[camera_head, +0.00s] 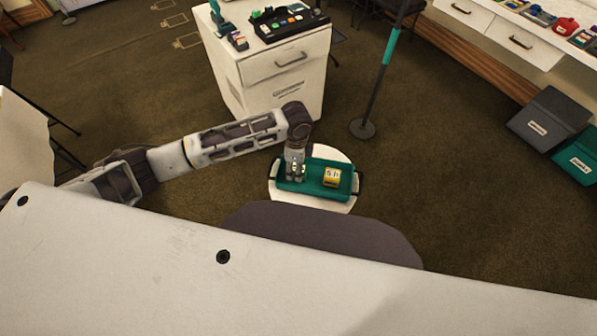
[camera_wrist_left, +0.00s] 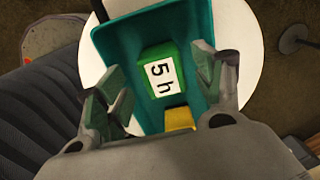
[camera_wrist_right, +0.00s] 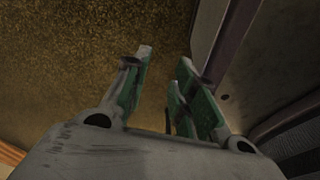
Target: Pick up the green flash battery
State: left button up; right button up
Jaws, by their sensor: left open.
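The green flash battery (camera_wrist_left: 155,52) is a green block with a white "5 h" label. It lies in a teal tray (camera_wrist_left: 111,37) on a round white stand. My left gripper (camera_head: 295,174) points down over the left part of the tray and mostly hides the battery in the head view. In the left wrist view, the fingers of my left gripper (camera_wrist_left: 162,85) are spread, with the green battery showing between and beyond them; I cannot tell whether they touch it. My right gripper (camera_wrist_right: 165,62) has its fingers apart and nothing between them, away from the tray.
A yellow block (camera_head: 332,177) with a white label sits in the tray, right of my left gripper. Beyond is a white drawer cabinet (camera_head: 270,75) carrying a black tray of small items. A pole stand (camera_head: 362,129) stands behind the tray to the right.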

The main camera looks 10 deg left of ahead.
pick_arm(q)
jog(key=f, duration=0.3)
jog(key=shift+w+d, duration=0.1)
jog(key=shift+d, duration=0.2)
jog(key=shift+f+b, duration=0.3)
jog(key=shift+f, duration=0.4)
pick_arm(e)
jog(key=w, duration=0.2)
jog(key=a, duration=0.1)
jog(key=shift+w+r, duration=0.25)
jog(key=shift+w, duration=0.15)
pick_arm(q)
jog(key=shift+c, duration=1.1)
jog(key=c, duration=1)
jog(key=shift+c, duration=0.6)
pick_arm(e)
jog(key=shift+s+f, duration=0.1)
jog(key=shift+s, duration=0.15)
pick_arm(q)
jog(key=shift+r, duration=0.1)
